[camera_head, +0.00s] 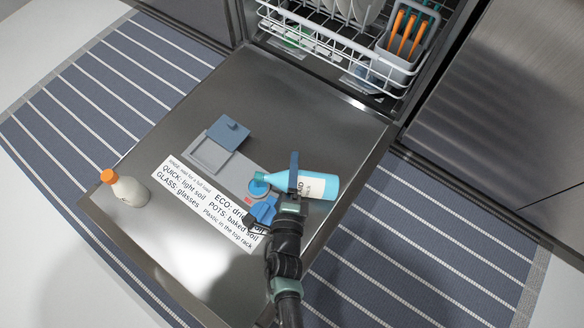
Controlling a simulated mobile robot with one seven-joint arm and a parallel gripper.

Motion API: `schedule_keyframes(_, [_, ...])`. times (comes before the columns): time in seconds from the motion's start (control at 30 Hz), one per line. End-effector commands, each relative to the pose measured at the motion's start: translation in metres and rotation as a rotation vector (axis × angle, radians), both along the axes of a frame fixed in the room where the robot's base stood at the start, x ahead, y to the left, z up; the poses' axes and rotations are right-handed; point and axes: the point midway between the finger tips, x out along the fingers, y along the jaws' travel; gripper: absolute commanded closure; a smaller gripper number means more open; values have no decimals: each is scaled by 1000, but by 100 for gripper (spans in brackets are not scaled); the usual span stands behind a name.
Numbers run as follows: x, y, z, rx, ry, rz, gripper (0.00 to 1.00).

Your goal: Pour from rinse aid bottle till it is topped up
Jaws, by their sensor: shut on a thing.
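The rinse aid bottle (318,186), light blue with a white label, lies tilted nearly on its side above the open dishwasher door. I cannot tell whether liquid is flowing or how full the opening is. My gripper (294,180) is shut around the bottle near its shoulder, with one blue finger showing across it. A blue flap-like piece (264,209) shows just below the opening, partly beside my wrist.
A shallow grey detergent compartment (212,155) has a blue lid (230,131) beside it. A cream bottle with an orange cap (128,190) stands at the door's left edge. A printed label (205,200) lies on the door. The loaded rack (330,45) is behind.

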Motion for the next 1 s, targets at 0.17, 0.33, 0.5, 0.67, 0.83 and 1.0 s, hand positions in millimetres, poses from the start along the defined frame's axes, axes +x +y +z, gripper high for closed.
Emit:
schedule_keyframes(0.17, [1, 1, 6, 41, -6, 0, 100])
schedule_keyframes(0.33, [0, 2, 11, 99, -9, 0, 100])
schedule_keyframes(0.5, [1, 2, 11, 104, -8, 0, 100])
schedule_keyframes(0.67, [1, 2, 11, 104, -8, -1, 100])
schedule_keyframes(0.83, [1, 2, 11, 102, -9, 1, 100])
schedule_keyframes(1.0, [1, 2, 11, 102, -9, 0, 100])
